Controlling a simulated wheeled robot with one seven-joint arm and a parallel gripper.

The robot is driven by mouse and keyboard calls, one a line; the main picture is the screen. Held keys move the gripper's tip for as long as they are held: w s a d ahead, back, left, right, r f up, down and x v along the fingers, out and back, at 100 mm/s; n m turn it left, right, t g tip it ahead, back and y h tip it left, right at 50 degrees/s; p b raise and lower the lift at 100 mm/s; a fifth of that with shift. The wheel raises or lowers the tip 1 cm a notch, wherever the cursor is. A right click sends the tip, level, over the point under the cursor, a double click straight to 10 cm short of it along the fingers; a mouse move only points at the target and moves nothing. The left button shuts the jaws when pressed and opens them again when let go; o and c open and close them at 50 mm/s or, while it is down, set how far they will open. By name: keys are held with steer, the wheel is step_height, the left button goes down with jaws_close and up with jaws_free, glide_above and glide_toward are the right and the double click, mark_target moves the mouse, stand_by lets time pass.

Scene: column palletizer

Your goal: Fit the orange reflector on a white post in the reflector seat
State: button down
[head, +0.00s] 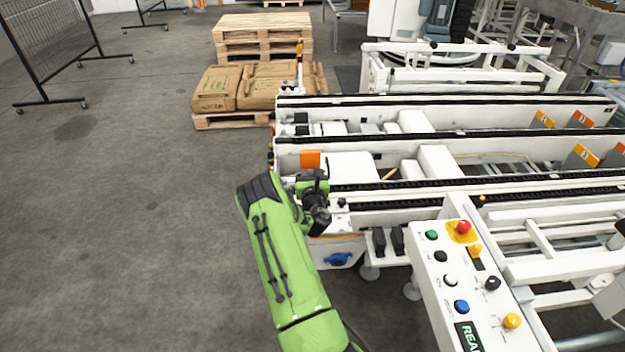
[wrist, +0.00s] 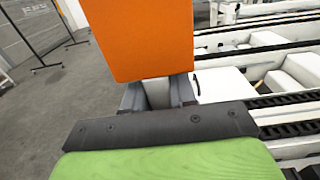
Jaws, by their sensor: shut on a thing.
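The orange reflector (wrist: 145,40) fills the upper middle of the wrist view, with its flat face toward the camera. Its white post (wrist: 158,94) runs down below it, between the two grey fingers of my gripper (wrist: 158,97), which is shut on it. In the head view the reflector (head: 310,159) shows as a small orange square above my gripper (head: 313,180), at the near left end of the white conveyor (head: 352,168). The fingers are mostly hidden there by my wrist. I cannot make out the reflector seat in either view.
A control panel (head: 450,266) with coloured buttons stands at the near right. A thin post with an orange top (head: 300,47) rises at the conveyor's far left corner. Sacks on a pallet (head: 216,90) and stacked pallets (head: 262,31) stand behind.

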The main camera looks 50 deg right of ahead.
steer(key=shift+s+d+f+b, duration=0.1)
steer(key=shift+f+b, duration=0.65)
steer(key=shift+f, duration=0.45)
steer(key=shift+s+d+f+b, duration=0.15)
steer(key=shift+f+b, duration=0.55)
steer(key=shift+f, duration=0.45)
steer(key=shift+s+d+f+b, duration=0.1)
steer(key=shift+f+b, duration=0.65)
steer(key=shift+f, duration=0.45)
steer(key=shift+a+r+b, duration=0.1)
steer(key=shift+r+b, duration=0.05)
steer(key=shift+b, duration=0.15)
steer(key=shift+f+b, duration=1.1)
steer(key=shift+b, duration=0.45)
steer(key=c, duration=0.8)
jaws_free()
steer(key=shift+c, duration=0.2)
